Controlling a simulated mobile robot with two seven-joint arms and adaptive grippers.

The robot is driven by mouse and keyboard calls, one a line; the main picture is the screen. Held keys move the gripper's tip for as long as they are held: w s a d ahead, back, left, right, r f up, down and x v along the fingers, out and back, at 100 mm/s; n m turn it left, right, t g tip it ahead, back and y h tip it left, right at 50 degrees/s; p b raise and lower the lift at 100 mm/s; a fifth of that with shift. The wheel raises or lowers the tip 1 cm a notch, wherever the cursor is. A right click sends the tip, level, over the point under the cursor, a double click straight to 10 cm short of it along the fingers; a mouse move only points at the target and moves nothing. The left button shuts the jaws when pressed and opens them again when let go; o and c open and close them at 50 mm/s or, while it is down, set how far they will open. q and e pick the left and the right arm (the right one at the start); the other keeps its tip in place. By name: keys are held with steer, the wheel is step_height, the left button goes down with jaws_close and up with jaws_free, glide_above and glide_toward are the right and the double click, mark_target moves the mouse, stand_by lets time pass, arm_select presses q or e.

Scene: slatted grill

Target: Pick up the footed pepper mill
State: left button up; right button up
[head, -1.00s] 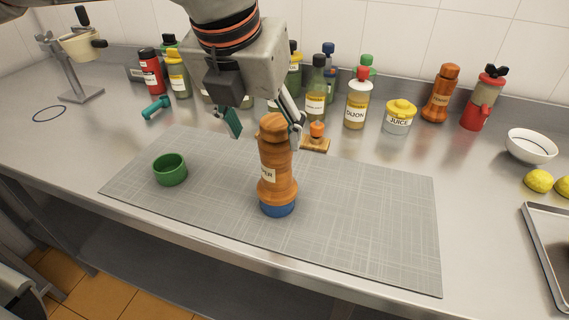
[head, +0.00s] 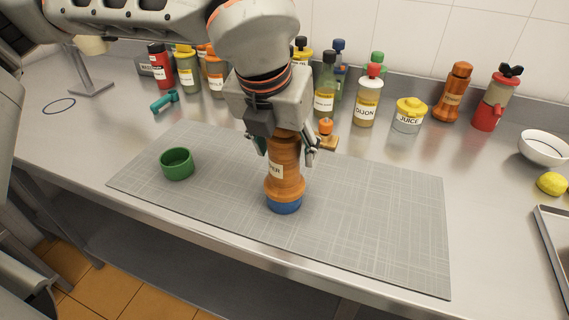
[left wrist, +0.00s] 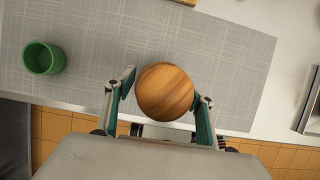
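The footed pepper mill (head: 285,183) is wooden, with a pale label and a blue foot (head: 284,204). It stands upright on the grey mat. My left gripper (head: 286,148) points down over it, with one finger on each side of its upper part. In the left wrist view the mill's round wooden top (left wrist: 165,91) lies between the two fingertips (left wrist: 164,87). The fingers are spread, with a small gap visible at the left finger; contact on the right side is unclear. The gripper hides part of the mill's top in the head view. My right gripper is not in view.
A green cup (head: 177,164) stands on the mat (head: 380,225) at left. Behind are several bottles, a small orange-knobbed wooden piece (head: 326,138), a yellow-lidded jar (head: 408,115) and another wooden mill (head: 453,92). The mat's right half is clear.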

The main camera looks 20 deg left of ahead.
arm_select(q)
steer(key=c, duration=1.2)
steer(key=shift+r, duration=0.15)
steer(key=shift+w+r, duration=0.1)
steer(key=shift+r, duration=0.55)
step_height(320, 180, up, 19)
steer(key=shift+f+p, duration=0.2)
steer(key=shift+p, duration=1.05)
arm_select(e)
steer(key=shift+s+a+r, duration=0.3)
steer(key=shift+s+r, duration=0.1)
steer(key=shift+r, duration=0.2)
arm_select(q)
steer(key=shift+r+p, duration=2.15)
steer(key=shift+r, duration=0.3)
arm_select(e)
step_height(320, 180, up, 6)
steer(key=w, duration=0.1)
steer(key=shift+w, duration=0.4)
